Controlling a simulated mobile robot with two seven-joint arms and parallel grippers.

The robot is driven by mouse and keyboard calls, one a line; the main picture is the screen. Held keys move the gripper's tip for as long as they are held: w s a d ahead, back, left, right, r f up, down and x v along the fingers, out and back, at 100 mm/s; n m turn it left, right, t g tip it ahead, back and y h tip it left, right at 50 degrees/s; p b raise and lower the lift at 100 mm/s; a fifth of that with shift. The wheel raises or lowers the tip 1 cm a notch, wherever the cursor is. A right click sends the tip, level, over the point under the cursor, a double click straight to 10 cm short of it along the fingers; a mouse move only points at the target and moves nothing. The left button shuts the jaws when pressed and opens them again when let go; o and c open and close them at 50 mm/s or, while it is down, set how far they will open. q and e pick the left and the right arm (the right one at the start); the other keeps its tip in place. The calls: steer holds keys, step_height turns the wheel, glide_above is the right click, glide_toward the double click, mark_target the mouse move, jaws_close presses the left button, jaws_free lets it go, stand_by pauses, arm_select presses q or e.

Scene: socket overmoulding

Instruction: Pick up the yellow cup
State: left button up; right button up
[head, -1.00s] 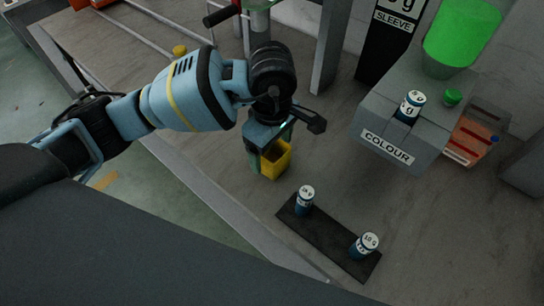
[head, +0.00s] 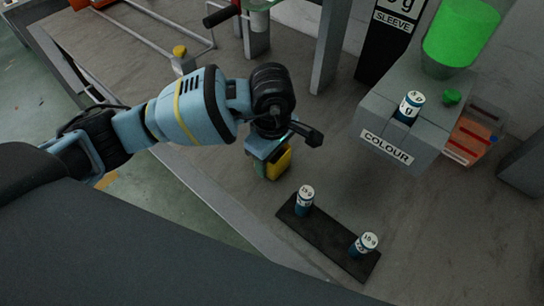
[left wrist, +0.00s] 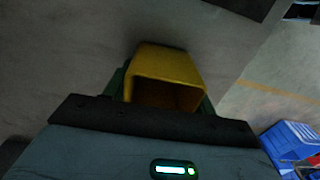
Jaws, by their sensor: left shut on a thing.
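The yellow cup (head: 280,164) is below my left gripper (head: 268,165) in the head view, partly covered by the gripper. In the left wrist view the cup (left wrist: 168,72) sits between the green fingers (left wrist: 162,90), its square open mouth facing the camera. My left gripper is shut on the cup. Whether the cup's base touches the table is hidden. My right gripper does not show.
A yellow button (head: 179,51) is at the back left.

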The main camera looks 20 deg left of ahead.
arm_select(q)
steer(key=shift+r, duration=0.85)
steer(key=shift+s+r, duration=0.2)
steer(key=shift+r, duration=0.3)
steer(key=shift+s+r, duration=0.2)
steer(key=shift+r, duration=0.25)
steer(key=s+r+b, duration=0.1)
steer(key=s, duration=1.4)
steer(key=shift+d+r, duration=0.25)
steer(key=shift+d, duration=0.2)
steer(key=shift+s, duration=0.15)
